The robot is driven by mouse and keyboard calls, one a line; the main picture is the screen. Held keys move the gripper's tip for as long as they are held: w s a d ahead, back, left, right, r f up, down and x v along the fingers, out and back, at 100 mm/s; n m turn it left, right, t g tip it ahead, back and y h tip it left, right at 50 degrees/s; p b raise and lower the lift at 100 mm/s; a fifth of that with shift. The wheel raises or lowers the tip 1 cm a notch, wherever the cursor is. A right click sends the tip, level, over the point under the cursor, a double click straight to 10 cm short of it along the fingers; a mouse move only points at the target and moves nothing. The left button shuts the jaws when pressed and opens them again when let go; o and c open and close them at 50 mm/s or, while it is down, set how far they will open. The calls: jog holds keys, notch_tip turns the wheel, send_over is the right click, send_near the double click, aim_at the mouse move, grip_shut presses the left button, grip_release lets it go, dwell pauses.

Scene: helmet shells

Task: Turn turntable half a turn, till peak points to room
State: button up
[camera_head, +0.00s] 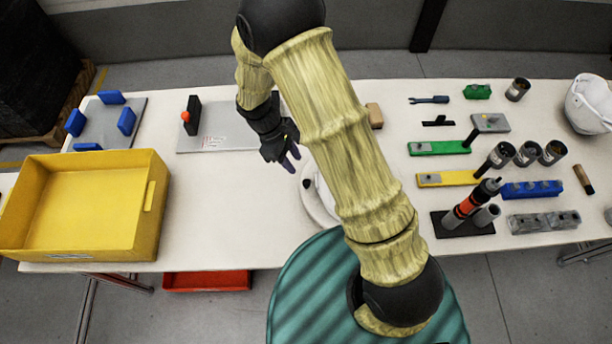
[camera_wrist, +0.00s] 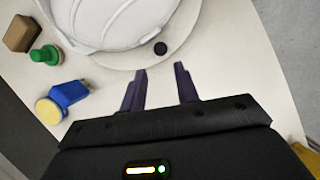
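The turntable (camera_wrist: 128,60) is a pale round disc on the table, with a white helmet shell (camera_wrist: 120,18) on it. A small black knob (camera_wrist: 160,48) sits near the disc's rim. In the head view my arm hides most of the turntable (camera_head: 313,205) and the shell. Which way the peak points cannot be told. My gripper (camera_wrist: 160,68) is open, with its two dark fingers apart and nothing between them. The knob lies just beyond the fingertips, roughly centred in the gap. In the head view my gripper (camera_head: 285,160) is left of the turntable.
A yellow crate (camera_head: 150,225) and grey plates stand on the left. Tools, cups and coloured blocks crowd the right, with another white helmet (camera_head: 590,105) at the far right. A wooden block (camera_wrist: 22,33), green knob (camera_wrist: 45,54) and blue-yellow item (camera_wrist: 62,98) lie beside the turntable.

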aim_at(307, 181)
jog(key=p+x, duration=0.1)
jog(key=x, duration=0.7)
jog(key=shift+f, duration=0.1)
jog(key=shift+s+f, duration=0.15)
jog(key=shift+f, duration=0.4)
jog(key=shift+d, duration=0.1)
grip_shut()
jog(key=shift+d, duration=0.25)
jog(key=shift+a, duration=0.1)
